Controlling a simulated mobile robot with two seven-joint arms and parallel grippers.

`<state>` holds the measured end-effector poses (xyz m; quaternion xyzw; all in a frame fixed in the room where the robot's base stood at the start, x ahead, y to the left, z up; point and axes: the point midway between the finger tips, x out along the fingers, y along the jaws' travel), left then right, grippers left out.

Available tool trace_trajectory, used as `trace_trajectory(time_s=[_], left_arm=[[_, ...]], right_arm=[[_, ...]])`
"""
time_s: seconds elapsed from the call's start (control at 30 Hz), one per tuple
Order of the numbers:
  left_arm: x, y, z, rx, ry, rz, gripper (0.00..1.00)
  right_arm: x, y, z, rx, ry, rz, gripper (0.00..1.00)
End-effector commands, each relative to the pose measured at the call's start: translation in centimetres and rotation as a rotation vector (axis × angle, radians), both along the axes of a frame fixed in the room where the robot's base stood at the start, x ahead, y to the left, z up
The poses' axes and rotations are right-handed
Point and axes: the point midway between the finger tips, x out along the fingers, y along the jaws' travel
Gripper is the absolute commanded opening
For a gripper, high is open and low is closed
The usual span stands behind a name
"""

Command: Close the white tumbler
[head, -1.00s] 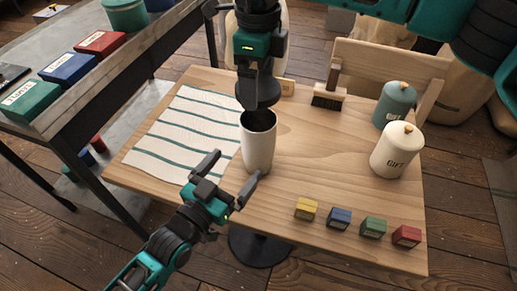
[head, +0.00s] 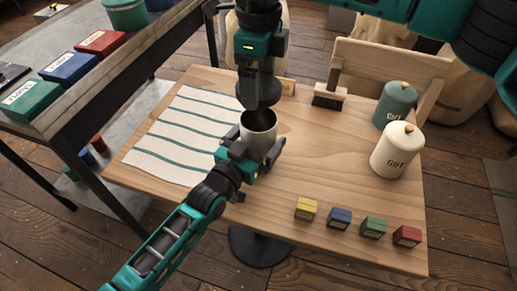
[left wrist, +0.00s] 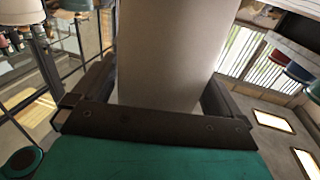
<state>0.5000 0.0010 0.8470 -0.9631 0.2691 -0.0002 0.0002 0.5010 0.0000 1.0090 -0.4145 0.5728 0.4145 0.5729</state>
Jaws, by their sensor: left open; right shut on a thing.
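The white tumbler (head: 257,142) stands upright on the wooden table, its dark mouth open at the top. My left gripper (head: 250,155) is open around its body, one finger on each side. In the left wrist view the tumbler (left wrist: 170,50) rises between the spread fingers; I cannot tell whether they touch it. My right gripper (head: 258,77) is shut on a dark round lid (head: 258,95). It holds the lid just above the tumbler's mouth, apart from the rim and slightly toward the back. The gripper's fingertips are hard to make out against the dark lid.
A striped cloth (head: 178,137) lies left of the tumbler. Yellow, blue, green and red small boxes (head: 373,227) line the front right. A white canister (head: 397,152), a teal canister (head: 394,106) and a brush (head: 328,97) stand farther back. The table's middle right is clear.

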Motion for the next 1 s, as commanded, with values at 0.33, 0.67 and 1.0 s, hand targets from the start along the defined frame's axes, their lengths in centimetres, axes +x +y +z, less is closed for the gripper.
trace_trajectory(time_s=[0.33,0.67,1.0], left_arm=[[0.0,0.0,0.0,0.001,0.001,0.0,0.68],[0.0,0.1,-0.1,0.001,0.0,0.0,0.37],[0.0,0.1,-0.1,0.001,0.0,0.0,0.35]], right_arm=[[0.0,0.0,0.0,0.0,0.0,0.0,0.64],[0.0,0.0,0.0,0.0,0.0,0.0,0.64],[-0.1,0.0,-2.8,-0.001,0.003,0.0,0.64]])
